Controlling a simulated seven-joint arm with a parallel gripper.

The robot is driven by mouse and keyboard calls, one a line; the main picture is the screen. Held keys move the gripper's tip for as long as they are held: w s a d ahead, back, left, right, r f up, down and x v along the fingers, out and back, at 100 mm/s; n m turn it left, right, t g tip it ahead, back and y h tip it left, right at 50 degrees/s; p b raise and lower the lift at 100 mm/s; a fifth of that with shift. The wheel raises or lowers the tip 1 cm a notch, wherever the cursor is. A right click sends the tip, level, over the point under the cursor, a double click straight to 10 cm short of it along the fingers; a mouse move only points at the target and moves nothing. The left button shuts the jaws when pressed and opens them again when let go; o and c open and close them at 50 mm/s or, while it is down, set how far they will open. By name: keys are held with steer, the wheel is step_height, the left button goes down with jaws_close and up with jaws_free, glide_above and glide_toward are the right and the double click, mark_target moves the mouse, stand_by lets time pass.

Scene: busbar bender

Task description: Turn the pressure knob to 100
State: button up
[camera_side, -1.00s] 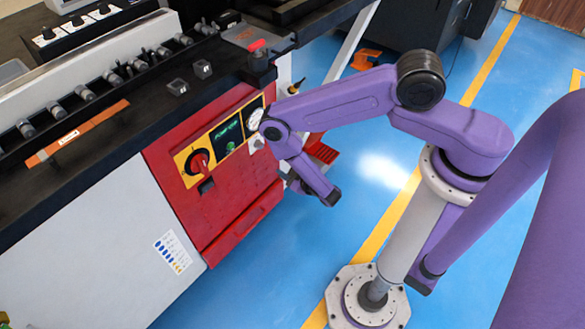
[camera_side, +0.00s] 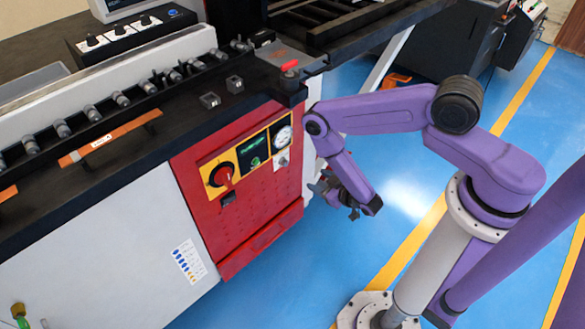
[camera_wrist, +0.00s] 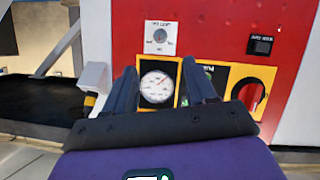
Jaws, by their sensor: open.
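A small silver-grey round knob (camera_side: 282,161) sits on the red panel below the pressure gauge (camera_side: 283,137). The wrist view is turned over, so the knob (camera_wrist: 160,37) appears above the gauge (camera_wrist: 157,86) there. The knob has a white plate with print too small to read. The gauge has a white dial; its reading is unclear. My gripper (camera_side: 318,187) is to the right of the panel and apart from it. In the wrist view my gripper (camera_wrist: 160,65) is open and empty, its fingers on either side of the gauge in the picture.
A red rotary switch (camera_side: 222,174) on a yellow plate and a green display (camera_side: 254,145) are left of the gauge. A black socket-like part (camera_side: 228,198) is under the switch. The black machine bed (camera_side: 200,110) overhangs the panel.

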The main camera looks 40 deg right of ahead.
steer(key=d+r+m+y, duration=0.1)
steer(key=m, duration=0.1)
glide_toward(286, 164)
steer(key=x, duration=0.8)
steer(key=shift+w+f, duration=0.15)
steer(key=shift+w, duration=0.25)
steer(key=shift+c, duration=0.3)
steer(key=c, duration=1)
